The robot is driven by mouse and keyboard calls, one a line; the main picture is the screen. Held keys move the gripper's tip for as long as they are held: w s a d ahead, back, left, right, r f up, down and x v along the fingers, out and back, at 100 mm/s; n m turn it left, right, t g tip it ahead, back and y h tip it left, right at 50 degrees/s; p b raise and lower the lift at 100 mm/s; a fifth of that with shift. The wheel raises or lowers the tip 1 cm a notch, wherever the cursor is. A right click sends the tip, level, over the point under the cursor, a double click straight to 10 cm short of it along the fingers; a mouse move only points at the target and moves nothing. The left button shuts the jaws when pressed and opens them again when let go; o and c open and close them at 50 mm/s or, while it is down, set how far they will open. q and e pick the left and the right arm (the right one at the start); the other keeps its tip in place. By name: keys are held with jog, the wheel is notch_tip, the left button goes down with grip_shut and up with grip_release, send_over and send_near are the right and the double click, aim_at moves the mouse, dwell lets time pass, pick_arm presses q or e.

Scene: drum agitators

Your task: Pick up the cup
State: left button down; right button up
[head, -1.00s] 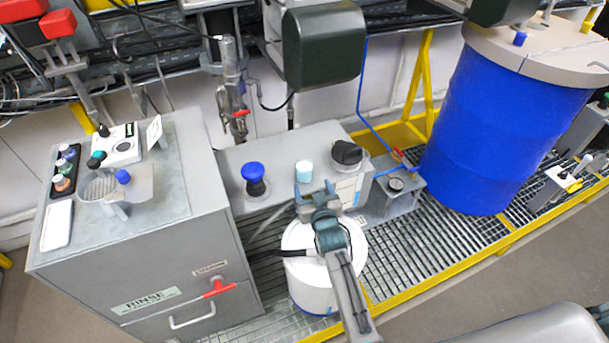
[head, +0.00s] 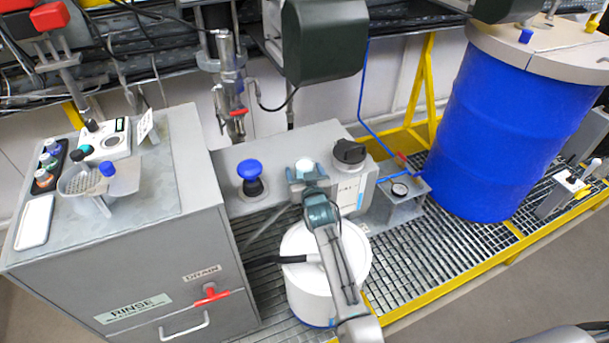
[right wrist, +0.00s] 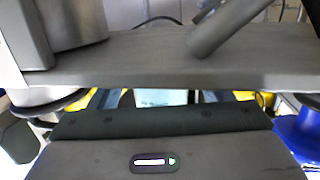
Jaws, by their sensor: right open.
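The cup (head: 305,163) is small and white to pale blue. It stands on the grey bench top, and only its upper part shows in the head view behind my right gripper (head: 306,176). That gripper is open, with its fingers pointing at the cup from the near side. In the right wrist view a pale blue patch that looks like the cup (right wrist: 160,97) shows between the fingers, largely hidden by the gripper body. I cannot tell whether the fingers touch it. My left gripper is not in view.
A blue-topped black knob (head: 250,172) stands left of the cup, and a black-capped fitting (head: 349,153) stands close on its right. A white drum (head: 308,298) is below my right arm. A dark green housing (head: 322,40) hangs above the bench.

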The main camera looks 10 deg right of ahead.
jog(key=c, duration=1.1)
jog(key=shift+r, duration=0.3)
